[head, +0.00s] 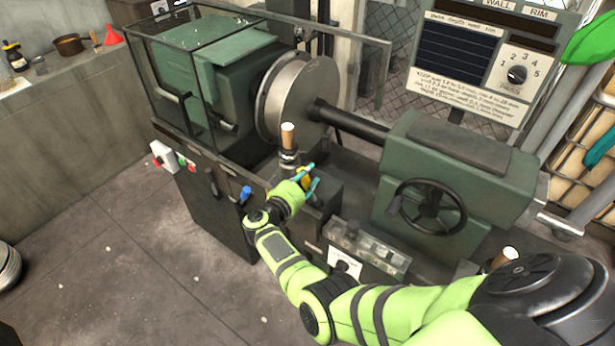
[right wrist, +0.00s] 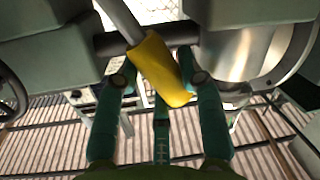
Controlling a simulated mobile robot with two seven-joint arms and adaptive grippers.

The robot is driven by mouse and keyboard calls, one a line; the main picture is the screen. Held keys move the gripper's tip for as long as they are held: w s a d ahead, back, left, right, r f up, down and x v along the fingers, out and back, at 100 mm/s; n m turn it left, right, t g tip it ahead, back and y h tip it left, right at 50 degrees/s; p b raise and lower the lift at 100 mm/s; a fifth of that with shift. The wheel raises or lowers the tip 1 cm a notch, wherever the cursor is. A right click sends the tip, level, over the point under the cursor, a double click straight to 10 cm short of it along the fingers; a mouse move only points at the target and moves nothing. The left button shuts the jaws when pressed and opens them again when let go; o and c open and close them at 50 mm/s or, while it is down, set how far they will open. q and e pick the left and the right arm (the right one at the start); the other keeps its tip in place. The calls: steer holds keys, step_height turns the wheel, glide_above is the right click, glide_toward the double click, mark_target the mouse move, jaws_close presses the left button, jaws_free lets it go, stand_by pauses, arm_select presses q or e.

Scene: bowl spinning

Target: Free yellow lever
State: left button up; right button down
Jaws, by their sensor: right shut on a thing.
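The yellow lever (head: 304,177) is at the front of the lathe, just below the spinning-chuck area. In the right wrist view its yellow grip (right wrist: 165,72) sits on a grey rod that slants up to the left. My right gripper (head: 311,178) has its teal fingers around the yellow grip. In the right wrist view the fingers (right wrist: 161,78) stand on both sides of it, and it is shut on the lever. The fingers hide part of the lever in the head view. My left gripper is not in view.
A wooden-topped post (head: 288,137) stands right behind my gripper. The large metal disc (head: 298,98) and a black handwheel (head: 427,206) are on the green lathe. A blue-knobbed lever (head: 245,193) is left of my gripper. The floor at left is mostly clear.

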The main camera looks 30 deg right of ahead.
steer(key=c, duration=0.7)
jaws_free()
steer(key=shift+w, duration=0.1)
steer(key=shift+c, duration=0.2)
